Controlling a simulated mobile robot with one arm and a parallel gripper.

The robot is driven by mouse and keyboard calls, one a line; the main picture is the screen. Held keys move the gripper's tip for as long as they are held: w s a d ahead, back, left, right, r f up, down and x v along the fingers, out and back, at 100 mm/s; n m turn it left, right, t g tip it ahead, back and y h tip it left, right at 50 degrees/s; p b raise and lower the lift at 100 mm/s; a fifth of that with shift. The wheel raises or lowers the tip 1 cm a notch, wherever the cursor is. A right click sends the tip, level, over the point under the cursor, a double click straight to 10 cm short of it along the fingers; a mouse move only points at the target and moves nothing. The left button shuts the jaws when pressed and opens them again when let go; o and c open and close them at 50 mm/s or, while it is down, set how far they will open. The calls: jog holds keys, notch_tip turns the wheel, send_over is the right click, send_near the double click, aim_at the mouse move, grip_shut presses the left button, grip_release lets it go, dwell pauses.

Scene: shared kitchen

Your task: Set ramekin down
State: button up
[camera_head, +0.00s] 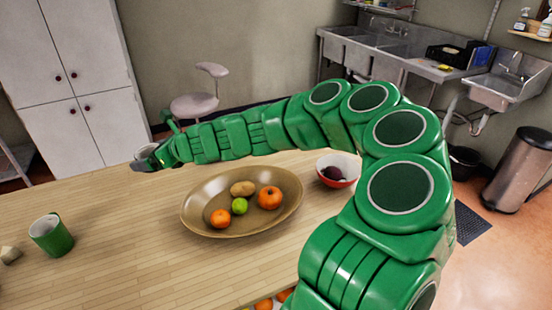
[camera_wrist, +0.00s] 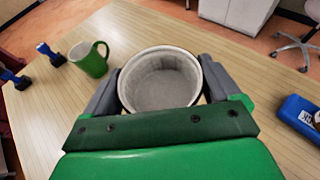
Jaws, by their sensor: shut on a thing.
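My gripper (camera_head: 152,160) is at the far edge of the wooden table (camera_head: 110,200), at the end of my outstretched green arm. In the wrist view my gripper (camera_wrist: 160,92) is shut on a round grey-white ramekin (camera_wrist: 160,62), with one finger on each side of it. The ramekin is upright and its visible inside is empty. In the head view only a small part of the ramekin (camera_head: 144,150) shows beside the gripper. I cannot tell whether its base touches the table.
A green mug (camera_head: 50,236) stands at the left. A brown bowl (camera_head: 190,212) holds fruit, and a red-and-white bowl (camera_head: 345,181) is right of it. The wrist view shows a blue object (camera_wrist: 300,114) at right. Tabletop between mug and brown bowl is clear.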

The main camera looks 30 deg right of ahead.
jog(key=shift+w+d+m+t+h, duration=2.1)
jog(key=shift+w+d+m+h, duration=1.65)
jog(key=shift+w+d, duration=1.45)
jog(key=d+m+g+h, duration=0.1)
jog(key=d+m+h, duration=0.75)
jog(key=d, duration=0.55)
jog(key=s+d+m+g+h, duration=0.7)
jog(key=s+d+m+g, duration=0.5)
jog(key=s, duration=0.3)
jog(key=shift+n, duration=0.3)
jog(key=shift+w+d+f, duration=0.9)
jog(key=shift+w+f, duration=1.35)
jog(key=shift+w+d+f, duration=0.9)
jog(key=shift+w+f, duration=1.3)
jog(key=shift+f, duration=0.1)
jog(key=shift+w+d+f, duration=0.9)
jog(key=shift+w+f, duration=1.35)
